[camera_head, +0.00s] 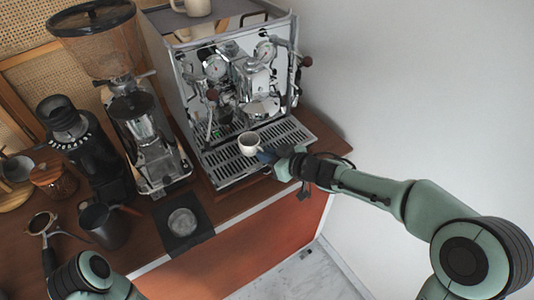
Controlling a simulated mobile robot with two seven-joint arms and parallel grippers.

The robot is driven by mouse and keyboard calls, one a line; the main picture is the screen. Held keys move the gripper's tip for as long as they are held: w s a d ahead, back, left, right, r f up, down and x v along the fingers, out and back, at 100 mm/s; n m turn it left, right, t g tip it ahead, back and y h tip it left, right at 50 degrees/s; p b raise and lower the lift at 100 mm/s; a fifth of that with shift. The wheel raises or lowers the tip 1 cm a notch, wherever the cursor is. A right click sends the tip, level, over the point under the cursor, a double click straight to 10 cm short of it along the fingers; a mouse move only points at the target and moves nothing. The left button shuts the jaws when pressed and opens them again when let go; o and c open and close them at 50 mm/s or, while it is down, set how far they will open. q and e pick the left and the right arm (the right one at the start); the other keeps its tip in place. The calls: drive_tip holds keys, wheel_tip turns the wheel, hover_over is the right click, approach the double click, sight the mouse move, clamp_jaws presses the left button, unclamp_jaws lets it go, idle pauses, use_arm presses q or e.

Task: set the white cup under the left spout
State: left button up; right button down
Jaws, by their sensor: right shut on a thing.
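The white cup (249,141) is upright over the slotted drip tray (222,168) of the chrome espresso machine (187,88). My right gripper (265,155) reaches in from the right and is shut on the white cup at its right side. The cup is low, in front of and a little left of the group head (262,106). I cannot tell whether its base touches the tray. The spouts are too small to make out. A part of my left arm shows at the bottom left, but its gripper is not in view.
A grinder (145,140) stands left of the machine, with a black grinder (85,150) beyond it. A dark pitcher (103,226), a portafilter (42,224) and a tamping mat (203,232) lie toward the counter's front. Another cup (196,7) is on top of the machine.

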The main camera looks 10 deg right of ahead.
drive_tip(key=c, duration=1.2)
unclamp_jaws()
drive_tip(key=shift+o, duration=0.2)
use_arm(q)
drive_tip(key=w+r+p, duration=0.1)
drive_tip(key=r+p, duration=0.1)
drive_tip(key=r, duration=0.1)
drive_tip(key=w+r+p, duration=0.1)
drive_tip(key=shift+w+r+p, duration=0.3)
drive_tip(key=shift+w+p, duration=0.05)
drive_tip(key=shift+p, duration=0.05)
use_arm(e)
drive_tip(key=v, duration=1.3)
drive_tip(key=shift+s+d, duration=0.15)
drive_tip(key=shift+s, duration=0.05)
